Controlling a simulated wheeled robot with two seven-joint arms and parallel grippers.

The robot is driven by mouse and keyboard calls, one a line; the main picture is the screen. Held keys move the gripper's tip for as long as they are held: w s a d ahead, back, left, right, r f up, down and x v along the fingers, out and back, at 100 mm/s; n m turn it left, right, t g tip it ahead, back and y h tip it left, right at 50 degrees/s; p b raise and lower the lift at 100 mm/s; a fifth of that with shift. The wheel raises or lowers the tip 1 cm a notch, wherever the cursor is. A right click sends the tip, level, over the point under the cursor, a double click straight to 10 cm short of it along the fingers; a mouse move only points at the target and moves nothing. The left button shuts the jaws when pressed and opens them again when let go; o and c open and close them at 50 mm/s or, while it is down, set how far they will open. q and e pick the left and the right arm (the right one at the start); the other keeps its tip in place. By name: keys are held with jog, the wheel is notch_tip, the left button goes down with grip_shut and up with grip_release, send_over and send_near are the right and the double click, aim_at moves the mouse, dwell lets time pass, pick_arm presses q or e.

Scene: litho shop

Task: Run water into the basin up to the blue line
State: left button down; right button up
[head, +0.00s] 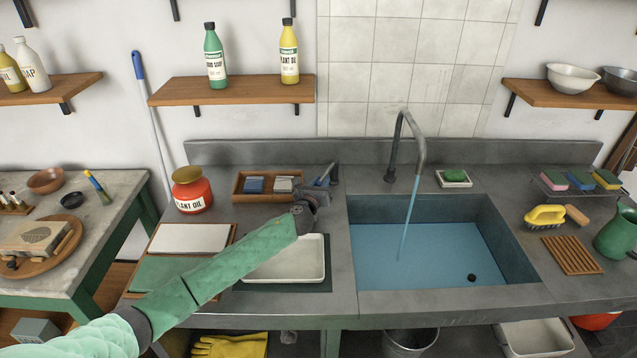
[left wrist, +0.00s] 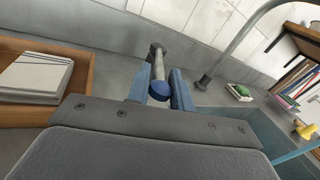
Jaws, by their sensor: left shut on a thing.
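The grey basin (head: 363,208) is set in the counter and holds blue water (head: 440,250). A stream of water (head: 408,215) falls from the curved grey spout (head: 421,150) into it. A small dark round thing (head: 472,277) shows in the water at the lower right. I cannot make out a separate blue line on the wall. My left gripper (head: 325,183) is left of the basin, shut on the blue-ended tap lever (left wrist: 160,92), which sits between its fingers in the left wrist view. My right gripper is not in view.
Left of the basin are a wooden box with blocks (head: 240,187), a white tray (head: 285,265) under my arm and a red jar (head: 192,195). A green sponge dish (head: 454,184) stands behind it; a yellow brush (head: 545,216) and wooden rack (head: 572,255) lie right.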

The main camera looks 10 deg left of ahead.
pick_arm(q)
jog(key=c, duration=1.4)
grip_release()
jog(key=shift+c, duration=0.2)
jog(key=shift+s+f, duration=0.1)
jog(key=shift+s, duration=0.2)
jog(key=s, duration=0.2)
jog(key=s+b, duration=0.1)
jog(key=s, duration=0.1)
jog(key=s+b, duration=0.1)
jog(key=shift+s+a, duration=0.4)
jog(key=shift+s+b, duration=0.35)
jog(key=shift+s, duration=0.35)
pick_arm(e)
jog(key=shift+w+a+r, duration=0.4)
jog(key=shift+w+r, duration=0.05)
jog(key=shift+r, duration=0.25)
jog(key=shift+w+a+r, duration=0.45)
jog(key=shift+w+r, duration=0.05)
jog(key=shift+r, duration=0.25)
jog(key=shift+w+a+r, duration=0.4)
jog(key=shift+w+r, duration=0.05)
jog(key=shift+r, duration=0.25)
